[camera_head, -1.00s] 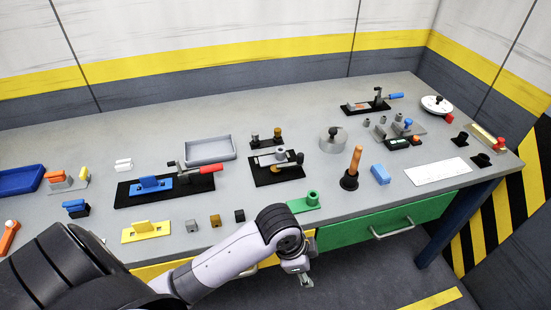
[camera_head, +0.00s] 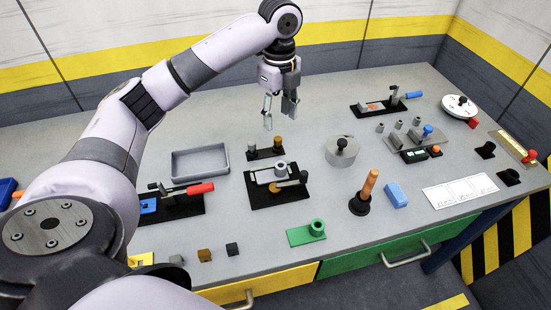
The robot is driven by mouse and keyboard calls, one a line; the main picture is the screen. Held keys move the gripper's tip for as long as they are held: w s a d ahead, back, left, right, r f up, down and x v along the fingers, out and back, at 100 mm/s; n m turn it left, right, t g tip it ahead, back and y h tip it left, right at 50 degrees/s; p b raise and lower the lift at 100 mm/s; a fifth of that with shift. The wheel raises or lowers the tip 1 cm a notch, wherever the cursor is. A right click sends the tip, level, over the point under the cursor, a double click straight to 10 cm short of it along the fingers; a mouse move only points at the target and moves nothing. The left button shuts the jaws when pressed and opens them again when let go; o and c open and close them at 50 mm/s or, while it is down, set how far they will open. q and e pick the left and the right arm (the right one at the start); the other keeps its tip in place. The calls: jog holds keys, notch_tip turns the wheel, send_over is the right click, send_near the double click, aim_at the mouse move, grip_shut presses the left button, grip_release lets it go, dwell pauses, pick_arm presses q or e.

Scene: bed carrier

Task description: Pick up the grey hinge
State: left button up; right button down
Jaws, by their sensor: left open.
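My left gripper (camera_head: 279,110) is open and empty, pointing down above the back part of the table. Its fingers are apart. In the picture, a black base with a grey and a brown upright piece (camera_head: 265,148) stands just below it. In front of that, a black plate (camera_head: 290,198) carries a grey flat part with a round grey piece and a dark lever (camera_head: 276,176). A small grey block (camera_head: 177,260) lies near the front edge, partly behind my arm. I cannot tell for certain which grey piece is the hinge. My right gripper is out of view.
A grey tray (camera_head: 200,149) and a red-handled clamp (camera_head: 200,189) are on the left.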

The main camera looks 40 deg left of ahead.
pick_arm(q)
notch_tip(320, 180, down, 4)
jog(key=s+d, duration=0.1)
jog(key=s, duration=0.1)
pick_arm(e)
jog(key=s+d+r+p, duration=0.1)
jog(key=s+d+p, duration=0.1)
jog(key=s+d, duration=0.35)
pick_arm(q)
send_over(280, 162)
jog(key=f, duration=0.6)
jog(key=shift+s+f, duration=0.15)
jog(key=shift+s, duration=0.15)
jog(key=shift+s+f, duration=0.1)
jog(key=shift+f, duration=0.3)
jog(key=shift+d+f, duration=0.1)
jog(key=shift+f, duration=0.25)
notch_tip(280, 162, down, 4)
jog(key=shift+r+p, duration=0.15)
jog(key=shift+p, duration=0.65)
jog(key=shift+f, duration=0.3)
jog(key=c, duration=1.1)
grip_shut()
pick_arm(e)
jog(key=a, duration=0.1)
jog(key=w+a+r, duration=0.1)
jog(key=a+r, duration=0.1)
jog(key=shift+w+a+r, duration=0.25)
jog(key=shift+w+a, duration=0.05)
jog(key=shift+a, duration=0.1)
